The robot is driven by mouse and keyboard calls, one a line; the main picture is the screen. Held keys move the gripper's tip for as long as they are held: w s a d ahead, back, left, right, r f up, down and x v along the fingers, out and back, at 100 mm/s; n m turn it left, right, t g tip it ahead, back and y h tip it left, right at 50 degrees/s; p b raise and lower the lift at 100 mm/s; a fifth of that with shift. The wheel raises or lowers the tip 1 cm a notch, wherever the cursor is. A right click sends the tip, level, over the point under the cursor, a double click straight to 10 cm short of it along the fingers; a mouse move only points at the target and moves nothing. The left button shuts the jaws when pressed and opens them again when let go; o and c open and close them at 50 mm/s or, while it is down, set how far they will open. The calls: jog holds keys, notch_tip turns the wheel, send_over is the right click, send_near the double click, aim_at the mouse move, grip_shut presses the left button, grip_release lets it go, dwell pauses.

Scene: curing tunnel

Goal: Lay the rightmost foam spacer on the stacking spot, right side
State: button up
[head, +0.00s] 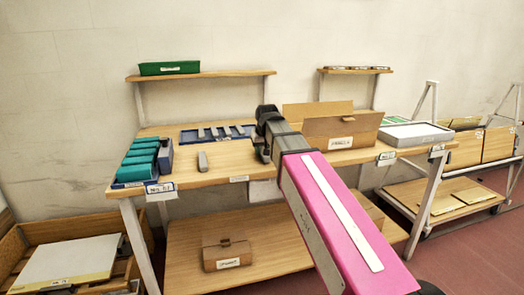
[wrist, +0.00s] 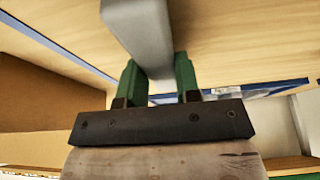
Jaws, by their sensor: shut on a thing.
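My gripper (wrist: 158,74) is shut on a grey, long block, taken to be the foam spacer (wrist: 142,32), with a green fingertip on each side of it. The block reaches up past the fingertips in the wrist view. In the head view my gripper (head: 262,150) is above the bench, right of the blue tray, and the held block cannot be made out there. Several similar grey pieces (head: 214,132) lie in the blue tray (head: 190,140). Another grey block (head: 202,161) stands on the bench in front of it. I cannot pick out the stacking spot.
Green blocks (head: 141,163) sit in a blue holder at the bench's left end. An open cardboard box (head: 342,129) stands close right of my gripper, with a white-topped tray (head: 415,133) beyond. Bare bench (head: 225,173) lies around the lone grey block. Shelves run above.

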jog(key=shift+f, duration=0.35)
jog(key=o, duration=0.9)
jog(key=v, duration=1.2)
jog(key=shift+r, duration=0.2)
